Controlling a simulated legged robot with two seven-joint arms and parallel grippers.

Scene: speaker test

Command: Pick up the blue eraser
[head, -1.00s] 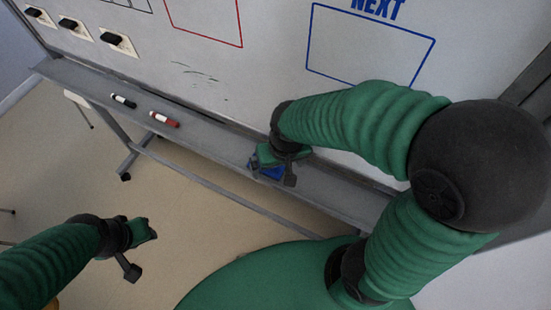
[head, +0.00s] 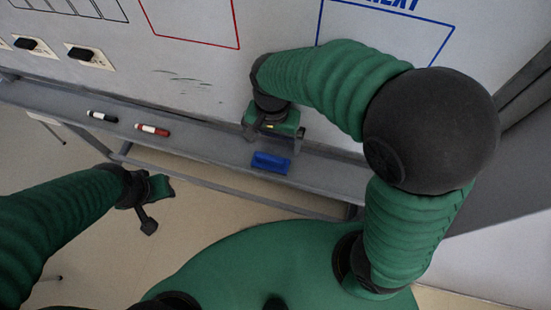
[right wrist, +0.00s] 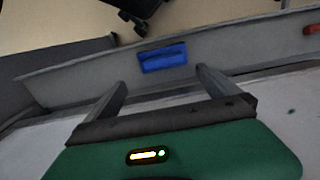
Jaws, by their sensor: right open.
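The blue eraser (head: 271,162) lies on the grey tray (head: 215,150) below the whiteboard. My right gripper (head: 273,143) is open and empty, just behind and above the eraser on the board side, apart from it. In the right wrist view the eraser (right wrist: 163,56) shows beyond the two spread fingertips (right wrist: 160,78), roughly centred between them, with nothing in the jaws. My left gripper (head: 148,205) hangs in front of the tray at the left, away from the eraser; its jaw opening is unclear.
A black marker (head: 102,117) and a red marker (head: 152,130) lie on the tray left of the eraser. The whiteboard (head: 195,65) rises close behind the tray. Black-handled pieces (head: 90,57) are on the board at upper left. The tray between red marker and eraser is clear.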

